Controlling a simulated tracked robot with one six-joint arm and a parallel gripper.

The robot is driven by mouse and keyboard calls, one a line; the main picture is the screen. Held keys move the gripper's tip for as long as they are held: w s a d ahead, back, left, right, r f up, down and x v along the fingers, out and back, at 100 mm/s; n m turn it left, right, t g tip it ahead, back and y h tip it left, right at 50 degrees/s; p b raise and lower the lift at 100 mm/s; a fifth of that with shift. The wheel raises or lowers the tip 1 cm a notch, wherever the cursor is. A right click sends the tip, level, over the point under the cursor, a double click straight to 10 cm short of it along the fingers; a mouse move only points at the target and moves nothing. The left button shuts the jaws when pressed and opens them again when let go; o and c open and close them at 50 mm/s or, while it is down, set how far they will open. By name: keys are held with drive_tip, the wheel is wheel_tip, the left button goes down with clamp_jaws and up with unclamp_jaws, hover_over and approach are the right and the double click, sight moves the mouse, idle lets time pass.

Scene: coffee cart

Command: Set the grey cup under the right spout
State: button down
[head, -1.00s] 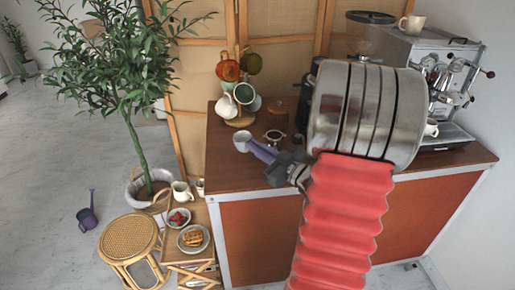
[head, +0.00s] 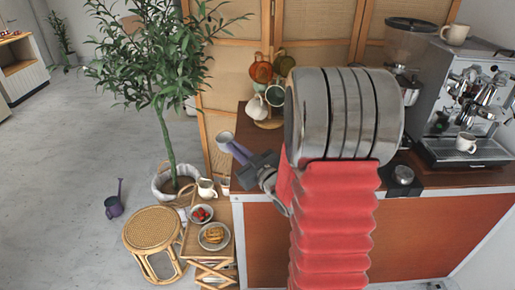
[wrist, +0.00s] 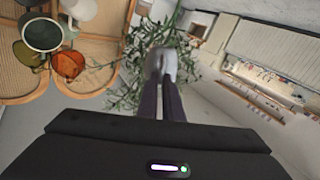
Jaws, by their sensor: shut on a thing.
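My gripper (head: 236,149) is shut on a small grey cup (head: 225,138), held in the air at the left end of the counter. In the wrist view the two purple fingers (wrist: 161,84) reach forward to the cup (wrist: 160,62), which looks blurred and pale. The espresso machine (head: 432,95) stands at the right of the counter, well away from the held cup. Its spouts (head: 478,108) are small and hard to tell apart. A whitish cup (head: 466,143) stands on the drip tray (head: 440,154) below them.
A mug tree with a green mug (head: 274,95) and an orange mug (head: 261,72) stands behind my arm. A grinder (head: 411,45) and another cup (head: 456,34) on the machine are at the back right. A plant (head: 160,60), stool (head: 152,230) and low table (head: 196,240) stand left.

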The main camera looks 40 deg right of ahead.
drive_tip(key=w+a+f, duration=0.2)
drive_tip(key=a, duration=0.8)
drive_tip(key=w+a+f, duration=0.3)
drive_tip(key=a, duration=0.7)
drive_tip(key=shift+a+f, duration=0.15)
drive_tip(key=shift+f, duration=0.2)
